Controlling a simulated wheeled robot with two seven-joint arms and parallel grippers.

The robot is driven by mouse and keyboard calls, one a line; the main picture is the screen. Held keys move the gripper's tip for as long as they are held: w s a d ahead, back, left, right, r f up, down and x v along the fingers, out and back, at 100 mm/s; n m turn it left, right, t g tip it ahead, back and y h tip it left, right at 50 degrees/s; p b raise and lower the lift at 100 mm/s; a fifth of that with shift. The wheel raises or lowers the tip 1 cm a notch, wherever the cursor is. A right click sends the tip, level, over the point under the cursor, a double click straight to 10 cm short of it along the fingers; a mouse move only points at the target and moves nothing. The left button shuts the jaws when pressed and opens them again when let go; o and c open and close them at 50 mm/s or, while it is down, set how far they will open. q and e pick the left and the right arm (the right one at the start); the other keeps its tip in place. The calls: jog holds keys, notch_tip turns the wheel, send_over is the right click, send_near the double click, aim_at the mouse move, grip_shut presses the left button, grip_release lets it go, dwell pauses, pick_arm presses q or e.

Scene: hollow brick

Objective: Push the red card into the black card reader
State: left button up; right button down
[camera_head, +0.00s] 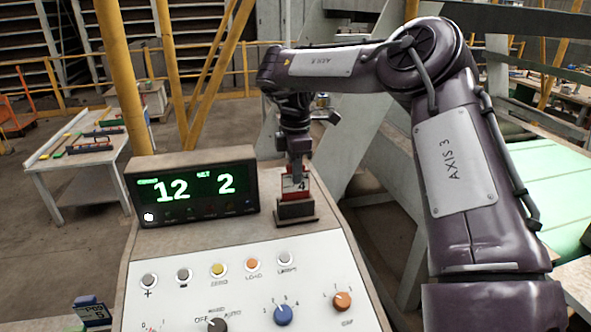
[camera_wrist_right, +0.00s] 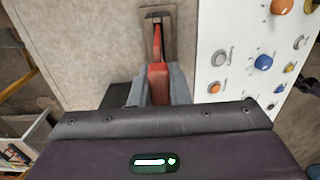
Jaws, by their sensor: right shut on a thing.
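The red card (camera_head: 289,188) with a white label marked 4 stands upright above the black card reader (camera_head: 295,210) on top of the console. Its lower edge meets the reader at the slot; how deep it sits I cannot tell. My right gripper (camera_head: 298,168) is shut on the card's upper end, pointing down. In the right wrist view the red card (camera_wrist_right: 158,72) lies between the two grey fingers of the gripper (camera_wrist_right: 159,88), and its far end reaches the reader (camera_wrist_right: 172,18). My left gripper is not in view.
A display box (camera_head: 192,186) reading 12 and 2 stands left of the reader on the console. The sloped white panel (camera_head: 250,295) in front carries buttons and knobs. A blue card-like piece (camera_head: 92,312) is at lower left. A table (camera_head: 85,165) stands further back.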

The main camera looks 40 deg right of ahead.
jog(key=shift+f+b, duration=0.6)
jog(key=shift+f, duration=0.3)
jog(key=c, duration=1.3)
grip_release()
jog(key=shift+r, duration=0.15)
notch_tip(320, 180, up, 8)
jog(key=p, duration=0.3)
jog(key=shift+f, duration=0.2)
